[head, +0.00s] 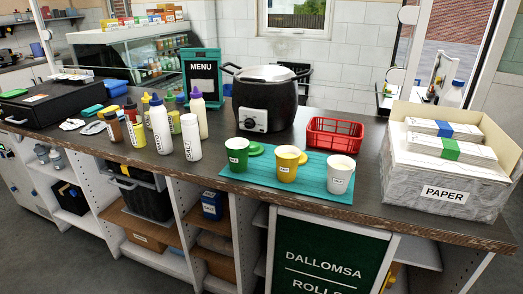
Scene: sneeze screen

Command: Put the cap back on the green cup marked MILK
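A green cup (237,155) stands upright at the left end of a teal mat (315,187) on the counter. Its label is too small to read for certain. A green cap (255,149) lies on the mat just behind and to the right of the green cup. A yellow cup (287,167) stands in the middle of the mat, with a yellow cap (303,158) beside it at the back right. A white cup (340,177) stands at the right. Neither of my grippers is in view.
A black pot (265,100) and a red basket (334,135) stand behind the mat. Several bottles, including a white one (191,137), stand to the left. A PAPER box (444,193) stands at the right. The mat's front lies near the counter edge.

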